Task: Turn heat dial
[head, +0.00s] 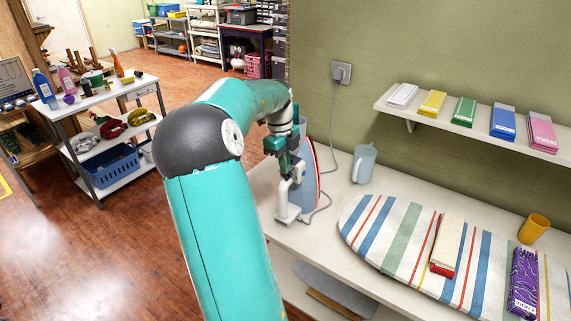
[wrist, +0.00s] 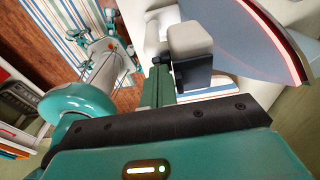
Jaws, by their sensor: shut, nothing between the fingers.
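The iron (head: 308,187) stands upright on its heel near the left end of the white counter, in front of the wall. Its blue-grey sole with a glowing red edge shows in the wrist view (wrist: 252,35), at the upper right. Its white handle side faces my arm. My gripper (head: 295,172) is shut and empty, right at the iron and overlapping it in the head view. I cannot make out the heat dial, and cannot tell whether the fingers touch the iron.
A striped ironing board (head: 391,236) lies to the right with a red-and-white book (head: 446,247) on it. A grey-blue pitcher (head: 364,164) stands behind. The iron's cord runs to a wall outlet (head: 341,73). A shelf (head: 470,130) hangs at the right.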

